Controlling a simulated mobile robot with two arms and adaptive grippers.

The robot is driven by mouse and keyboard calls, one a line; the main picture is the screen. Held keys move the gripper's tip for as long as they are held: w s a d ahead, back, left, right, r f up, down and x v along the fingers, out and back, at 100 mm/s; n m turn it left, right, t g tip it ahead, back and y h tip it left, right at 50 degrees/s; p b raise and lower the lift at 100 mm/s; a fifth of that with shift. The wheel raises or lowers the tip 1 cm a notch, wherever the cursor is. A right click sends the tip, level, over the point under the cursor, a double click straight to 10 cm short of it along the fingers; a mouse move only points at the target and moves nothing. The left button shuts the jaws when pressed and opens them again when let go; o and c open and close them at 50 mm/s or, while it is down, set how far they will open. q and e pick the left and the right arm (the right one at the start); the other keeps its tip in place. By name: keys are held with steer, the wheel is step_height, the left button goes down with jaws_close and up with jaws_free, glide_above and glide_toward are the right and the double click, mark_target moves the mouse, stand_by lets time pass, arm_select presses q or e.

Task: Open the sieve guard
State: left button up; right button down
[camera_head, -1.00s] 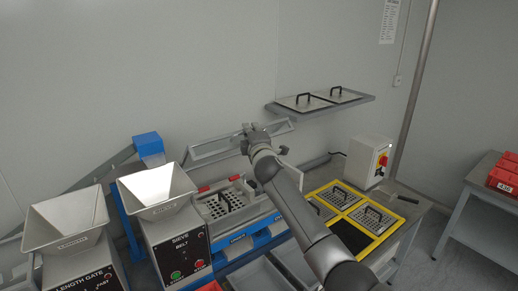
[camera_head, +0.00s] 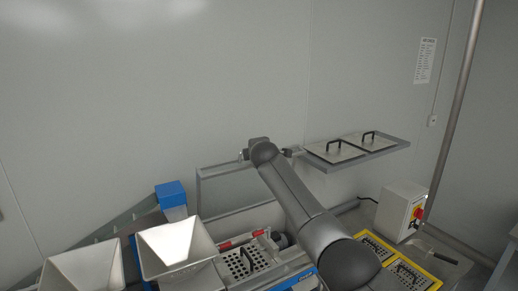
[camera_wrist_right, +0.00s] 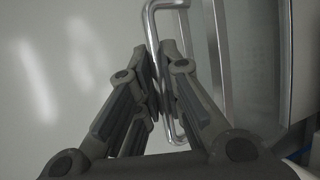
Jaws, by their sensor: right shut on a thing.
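The sieve guard (camera_head: 199,187) is a grey-framed, see-through panel above the sieve (camera_head: 247,260) in the head view. It stands raised and nearly upright in front of the wall. My right gripper (camera_wrist_right: 158,60) is shut on the guard's bright metal bar handle (camera_wrist_right: 152,28) in the wrist view. In the head view my right arm reaches up to the guard's top edge, and its wrist mostly hides the fingers. The sieve's perforated plate with a black handle shows uncovered below the guard. My left gripper is not in view.
A wall shelf (camera_head: 383,150) with two handled plates is close to the right of my right wrist. Two hoppers (camera_head: 171,247) stand at the left. A control box (camera_head: 403,209) and a yellow-framed plate rack (camera_head: 414,273) are at the right.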

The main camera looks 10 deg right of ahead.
steer(key=c, duration=1.8)
jaws_free()
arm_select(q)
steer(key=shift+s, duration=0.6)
arm_select(e)
steer(key=shift+s, duration=0.1)
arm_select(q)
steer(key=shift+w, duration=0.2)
arm_select(e)
steer(key=shift+v, duration=5.95)
steer(key=shift+d, duration=0.1)
